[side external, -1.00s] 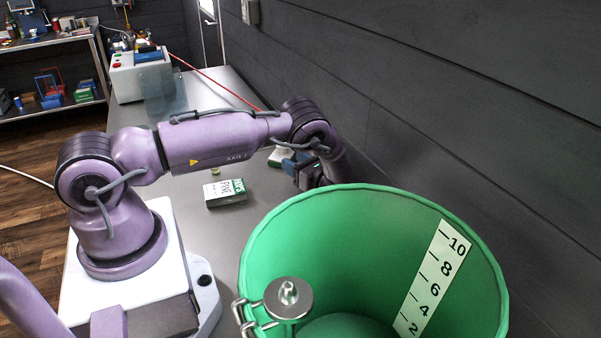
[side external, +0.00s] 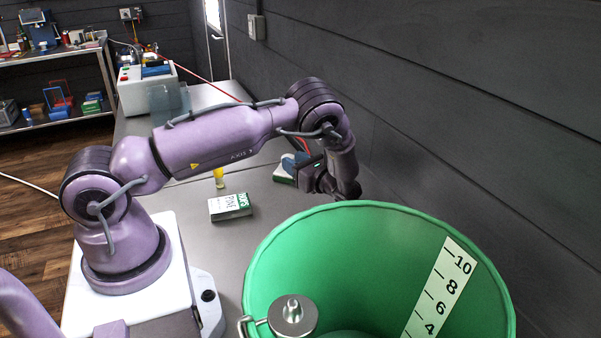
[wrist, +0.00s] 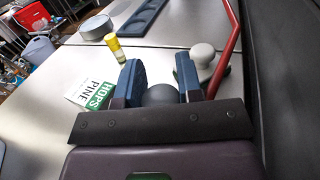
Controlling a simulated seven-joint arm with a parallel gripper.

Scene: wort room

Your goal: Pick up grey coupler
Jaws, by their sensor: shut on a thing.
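The grey coupler (wrist: 162,95) shows in the wrist view as a rounded dark grey piece between my blue fingers. My gripper (wrist: 160,80) is shut on it, and the fingers stand on either side of it. Its lower part is hidden behind the dark plate of my gripper. In the side external view my wrist is above the bench, behind the far rim of the green bucket; the coupler cannot be made out there.
The green bucket (side external: 380,250) fills the front right. A hops box (side external: 230,207) and a yellow-topped vial (side external: 219,178) stand on the bench. In the wrist view, a pale rounded object (wrist: 203,58) and a red bar (wrist: 227,45) are near my right finger. A dark wall runs along the right.

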